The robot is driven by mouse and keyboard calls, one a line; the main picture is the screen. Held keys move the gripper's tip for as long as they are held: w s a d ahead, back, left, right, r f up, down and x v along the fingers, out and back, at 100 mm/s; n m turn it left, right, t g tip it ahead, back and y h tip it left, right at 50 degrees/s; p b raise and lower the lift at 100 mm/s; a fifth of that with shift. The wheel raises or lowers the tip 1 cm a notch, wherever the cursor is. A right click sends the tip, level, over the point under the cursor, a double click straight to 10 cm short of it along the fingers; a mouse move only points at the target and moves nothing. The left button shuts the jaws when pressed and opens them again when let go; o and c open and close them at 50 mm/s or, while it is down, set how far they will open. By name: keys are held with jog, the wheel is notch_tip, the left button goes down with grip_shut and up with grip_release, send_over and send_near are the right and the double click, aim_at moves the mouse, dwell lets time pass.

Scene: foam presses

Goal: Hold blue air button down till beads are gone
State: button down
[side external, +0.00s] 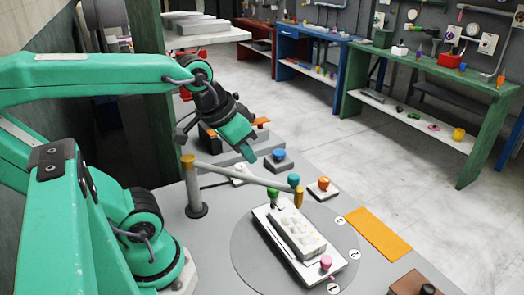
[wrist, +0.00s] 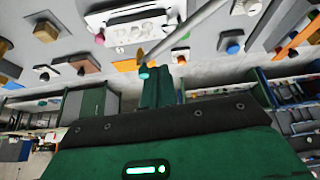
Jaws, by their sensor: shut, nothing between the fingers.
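The blue button (side external: 279,154) sits on a dark block on the grey table, behind the swing arm. In the wrist view a blue button (wrist: 233,48) shows right of the swing arm. My gripper (side external: 250,156) is shut and empty, pointing down, to the left of the blue button in the side view and apart from it. Its shut fingers also show in the wrist view (wrist: 158,88). A pale mould (side external: 298,234) with rounded white shapes lies on a white plate on the round turntable. I cannot tell whether any of these are loose beads.
A grey swing arm (side external: 240,174) with a teal knob (side external: 293,180) reaches from its post over the mould's far end. Green (side external: 272,195), pink (side external: 326,262) and orange (side external: 323,183) knobs stand nearby. An orange mat (side external: 377,234) lies flat to the right.

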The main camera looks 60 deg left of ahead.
jog(key=w+a+r+n+g, duration=0.2)
jog(key=w+a+r+n, duration=0.25)
jog(key=w, duration=0.45)
jog(key=n+g, duration=0.3)
jog(key=n, duration=1)
send_over(279, 152)
notch_tip(279, 152, down, 10)
notch_tip(279, 152, down, 14)
jog(key=shift+f, duration=0.1)
